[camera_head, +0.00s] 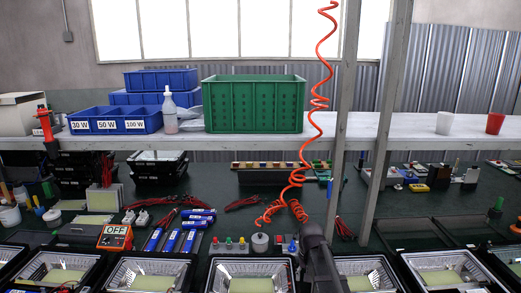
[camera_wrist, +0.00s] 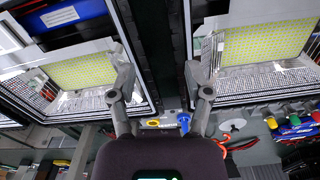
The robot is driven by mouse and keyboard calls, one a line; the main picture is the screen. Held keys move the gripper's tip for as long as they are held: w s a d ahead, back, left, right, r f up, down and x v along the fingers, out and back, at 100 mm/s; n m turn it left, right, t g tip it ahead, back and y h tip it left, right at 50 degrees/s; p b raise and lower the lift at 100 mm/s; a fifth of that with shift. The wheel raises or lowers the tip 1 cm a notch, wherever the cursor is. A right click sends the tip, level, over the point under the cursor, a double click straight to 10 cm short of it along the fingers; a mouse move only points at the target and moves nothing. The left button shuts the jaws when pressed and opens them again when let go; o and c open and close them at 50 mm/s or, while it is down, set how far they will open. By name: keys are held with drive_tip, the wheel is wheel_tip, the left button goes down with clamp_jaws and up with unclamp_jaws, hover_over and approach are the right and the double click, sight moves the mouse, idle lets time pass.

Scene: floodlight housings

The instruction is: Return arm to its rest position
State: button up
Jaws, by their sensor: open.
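My gripper (camera_wrist: 160,95) is open and empty in the wrist view, its two fingers spread apart. Between and beyond the fingers lie the dark bench and parts of two floodlight housings. One housing (camera_wrist: 135,45) with a yellow LED panel is to the left of the fingers, and another housing (camera_wrist: 190,45) is to the right. In the head view, part of my dark arm rises at the bottom centre, in front of a row of open floodlight housings (camera_head: 208,275). The gripper's fingers cannot be made out in the head view.
A coiled red hose (camera_head: 316,103) hangs down to the bench near grey posts (camera_head: 344,120). A green crate (camera_head: 254,104) and blue bins (camera_head: 115,120) stand on the shelf (camera_head: 345,130).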

drive_tip(key=s+d+f+n+b, duration=0.1)
drive_tip(key=s, duration=1.4)
drive_tip(key=shift+s+d+f+n, duration=0.15)
drive_tip(key=shift+f+n, duration=0.1)
drive_tip(key=shift+n, duration=0.05)
idle(1.3)
drive_tip(key=shift+c, duration=0.5)
